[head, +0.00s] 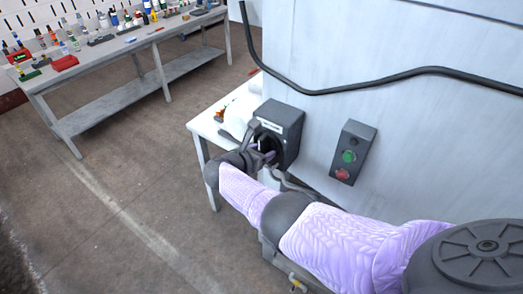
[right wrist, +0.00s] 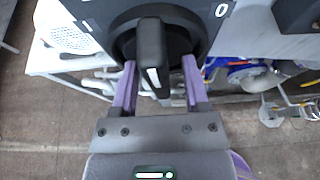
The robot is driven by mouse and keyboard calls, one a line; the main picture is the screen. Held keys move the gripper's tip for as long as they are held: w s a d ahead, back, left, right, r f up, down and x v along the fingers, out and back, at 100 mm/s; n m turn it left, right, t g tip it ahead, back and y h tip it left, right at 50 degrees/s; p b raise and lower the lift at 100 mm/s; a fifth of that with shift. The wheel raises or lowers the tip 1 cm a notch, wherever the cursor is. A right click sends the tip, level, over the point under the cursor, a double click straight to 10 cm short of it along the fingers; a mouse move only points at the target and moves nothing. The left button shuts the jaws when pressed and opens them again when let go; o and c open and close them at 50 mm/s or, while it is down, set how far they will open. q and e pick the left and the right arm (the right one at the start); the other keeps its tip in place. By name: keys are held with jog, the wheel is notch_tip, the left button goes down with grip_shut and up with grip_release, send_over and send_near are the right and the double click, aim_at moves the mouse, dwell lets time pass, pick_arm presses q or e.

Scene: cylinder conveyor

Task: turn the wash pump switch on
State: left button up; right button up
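The wash pump switch is a dark grey box (head: 279,130) on the side of a pale cabinet, with a white label on its front. Its black rotary knob (right wrist: 151,45) fills the top middle of the right wrist view, the handle upright in that picture with a white mark at its lower end. A white "0" shows on the box face to its right. My right gripper (head: 264,154) is at the knob. In the right wrist view its purple fingers (right wrist: 159,75) stand apart on either side of the handle, with visible gaps. My left gripper is out of view.
A grey control box with green and red buttons (head: 349,157) is mounted right of the switch. A black cable (head: 400,76) runs across the cabinet (head: 430,130) above. A white table (head: 205,128) stands behind the switch. A long workbench (head: 120,45) with tools is at the back left.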

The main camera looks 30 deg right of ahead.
jog(key=shift+r, duration=0.1)
jog(key=p+v, duration=0.4)
jog(key=v, duration=0.6)
